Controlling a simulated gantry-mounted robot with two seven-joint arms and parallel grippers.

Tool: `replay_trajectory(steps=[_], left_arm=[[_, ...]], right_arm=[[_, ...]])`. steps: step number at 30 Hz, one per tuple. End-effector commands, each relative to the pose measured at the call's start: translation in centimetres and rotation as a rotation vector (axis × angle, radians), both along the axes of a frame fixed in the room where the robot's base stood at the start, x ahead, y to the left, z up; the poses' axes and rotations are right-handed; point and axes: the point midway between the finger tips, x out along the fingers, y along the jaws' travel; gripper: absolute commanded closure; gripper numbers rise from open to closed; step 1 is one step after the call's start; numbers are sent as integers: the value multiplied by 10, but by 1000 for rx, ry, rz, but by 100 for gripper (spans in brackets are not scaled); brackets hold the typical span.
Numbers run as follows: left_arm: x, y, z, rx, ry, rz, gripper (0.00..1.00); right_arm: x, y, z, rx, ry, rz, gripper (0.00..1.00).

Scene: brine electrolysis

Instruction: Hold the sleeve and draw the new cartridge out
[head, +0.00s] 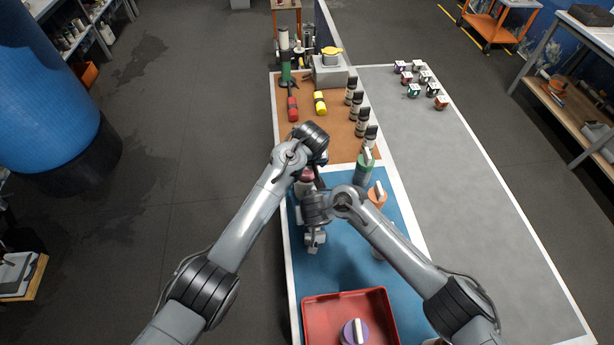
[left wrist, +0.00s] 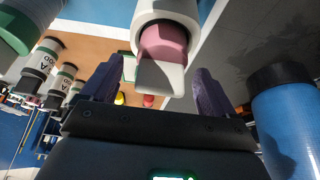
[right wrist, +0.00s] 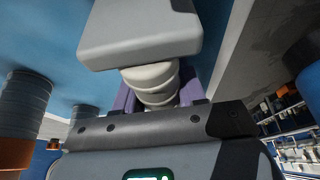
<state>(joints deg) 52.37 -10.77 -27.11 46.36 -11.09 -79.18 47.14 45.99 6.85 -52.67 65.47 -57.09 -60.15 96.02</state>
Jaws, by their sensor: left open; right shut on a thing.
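The new cartridge (left wrist: 165,42) is pink with a pale flat tab (left wrist: 160,78) and sits inside a white round sleeve (left wrist: 165,10). In the head view a bit of pink (head: 306,175) shows below my left wrist. My left gripper (left wrist: 157,70) is open, with its purple fingers apart on either side of the tab and a gap at each side. My right gripper (right wrist: 157,88) is shut on a pale ribbed round part (right wrist: 150,82), seemingly of the sleeve. A grey block (right wrist: 140,35) hides what lies beyond it. My wrists hide both grips in the head view.
A red tray (head: 385,312) with a purple cartridge (head: 355,333) is at the front. Dark-capped bottles (head: 356,106) line the brown mat. The grey surface (head: 480,190) is largely clear.

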Motion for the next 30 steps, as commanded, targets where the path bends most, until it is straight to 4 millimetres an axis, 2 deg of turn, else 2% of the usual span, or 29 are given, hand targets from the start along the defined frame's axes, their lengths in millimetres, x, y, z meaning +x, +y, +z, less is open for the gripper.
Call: replay_trajectory(steps=[6, 18, 30], left_arm=[[4, 1, -10, 0, -1, 0, 12], [5, 1, -13, 0, -1, 0, 12], [5, 1, -13, 0, -1, 0, 73]], right_arm=[[0, 0, 0, 0, -1, 0, 100], [0, 0, 1, 0, -1, 0, 100], [0, 0, 1, 0, -1, 0, 100]])
